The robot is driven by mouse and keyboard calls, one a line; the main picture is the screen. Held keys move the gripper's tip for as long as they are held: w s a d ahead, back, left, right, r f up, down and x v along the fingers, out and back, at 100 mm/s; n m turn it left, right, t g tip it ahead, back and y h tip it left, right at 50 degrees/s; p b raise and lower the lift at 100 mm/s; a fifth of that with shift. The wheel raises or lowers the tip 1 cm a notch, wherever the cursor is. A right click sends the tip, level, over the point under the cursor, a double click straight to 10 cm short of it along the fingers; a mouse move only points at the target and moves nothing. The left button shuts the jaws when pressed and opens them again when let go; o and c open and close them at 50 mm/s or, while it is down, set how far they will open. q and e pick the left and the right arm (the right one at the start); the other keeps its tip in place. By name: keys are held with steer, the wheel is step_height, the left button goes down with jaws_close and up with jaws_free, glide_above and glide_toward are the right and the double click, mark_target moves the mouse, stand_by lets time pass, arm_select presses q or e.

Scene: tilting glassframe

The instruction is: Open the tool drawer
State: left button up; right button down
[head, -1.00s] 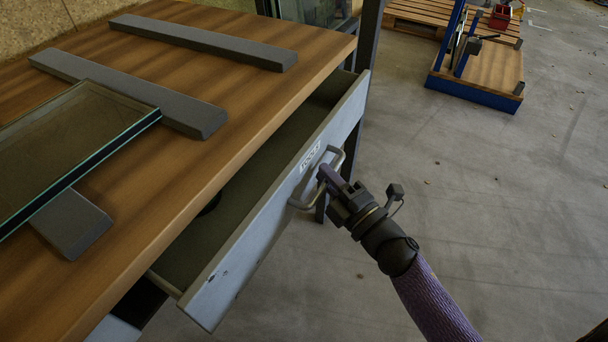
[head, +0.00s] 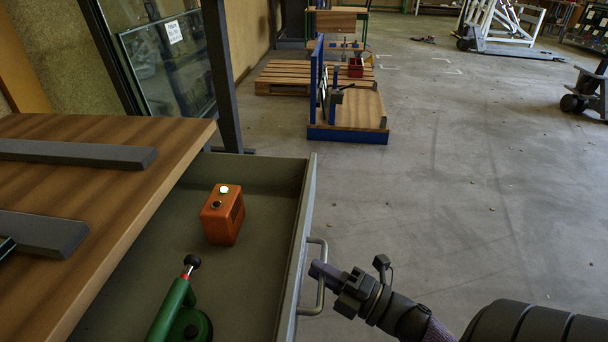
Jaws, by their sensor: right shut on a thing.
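The tool drawer (head: 301,228) stands pulled far out from under the wooden workbench (head: 130,185). Its grey front carries a metal bar handle (head: 321,283). My right gripper (head: 318,270) is shut on the handle, with its fingers around the bar. Inside the drawer, an orange box (head: 221,218) with a lit green button stands toward the far end. A green tool (head: 176,312) with a black knob lies nearer, partly cut off by the frame's lower edge. My left gripper is not in view.
Grey padded strips (head: 75,152) lie on the workbench. A dark upright post (head: 222,80) stands beyond the drawer's far end. A blue-framed wooden cart (head: 350,112) and pallets (head: 283,76) stand farther back.

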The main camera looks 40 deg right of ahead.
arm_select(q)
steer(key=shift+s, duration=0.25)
arm_select(e)
steer(key=shift+s+d, duration=0.2)
steer(key=shift+s, duration=0.05)
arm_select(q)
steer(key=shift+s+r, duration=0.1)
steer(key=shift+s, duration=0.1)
arm_select(e)
steer(key=c, duration=0.7)
jaws_free()
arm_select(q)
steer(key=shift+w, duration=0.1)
arm_select(e)
steer(key=shift+o, duration=0.2)
arm_select(q)
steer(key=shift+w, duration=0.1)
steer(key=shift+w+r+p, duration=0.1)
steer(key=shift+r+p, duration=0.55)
steer(key=shift+p, duration=0.1)
arm_select(e)
steer(key=v, duration=1)
